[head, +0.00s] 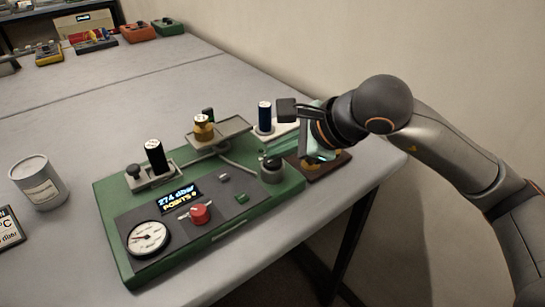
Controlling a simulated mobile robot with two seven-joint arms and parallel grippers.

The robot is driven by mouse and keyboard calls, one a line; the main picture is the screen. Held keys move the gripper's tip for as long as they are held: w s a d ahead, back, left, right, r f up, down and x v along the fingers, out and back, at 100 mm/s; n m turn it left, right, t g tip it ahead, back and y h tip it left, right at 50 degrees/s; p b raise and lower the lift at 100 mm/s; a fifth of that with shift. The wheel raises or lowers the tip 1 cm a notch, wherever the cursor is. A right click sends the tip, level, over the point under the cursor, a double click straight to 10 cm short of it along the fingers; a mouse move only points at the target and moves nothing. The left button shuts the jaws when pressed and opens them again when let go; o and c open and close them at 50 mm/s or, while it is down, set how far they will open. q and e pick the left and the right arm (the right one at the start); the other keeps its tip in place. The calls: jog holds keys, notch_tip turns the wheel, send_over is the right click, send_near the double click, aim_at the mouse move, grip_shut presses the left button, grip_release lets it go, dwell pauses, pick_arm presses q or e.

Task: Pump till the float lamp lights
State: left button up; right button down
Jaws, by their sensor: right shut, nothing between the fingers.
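A green console (245,220) stands on the grey table. Its display (178,196) reads 274 dbar and POINTS 0. A round white dial (148,238) and a red knob (200,214) are on its front panel. A grey round post with a dark top (271,170) stands at its right corner. My right gripper (318,148) is shut and empty, just right of this post; its fingertips are partly hidden, and I cannot tell whether it touches anything. I cannot tell which part is the pump or the float lamp. My left gripper is out of view.
Black (156,157), brass (203,128) and blue (265,117) cylinders stand along the console's back. A brown plate (325,171) lies under my right gripper. A white can (39,183) stands at left. Small coloured devices sit far back. The middle of the table is clear.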

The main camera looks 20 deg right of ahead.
aim_at(279, 162)
jog(key=shift+f+b, duration=0.4)
jog(key=shift+f, duration=0.1)
dwell(0.5)
jog(key=shift+r+p, duration=0.85)
jog(key=shift+r, duration=0.5)
jog(key=shift+r, duration=0.1)
jog(key=shift+r+p, duration=1.6)
jog(key=shift+r, duration=0.9)
dwell(0.5)
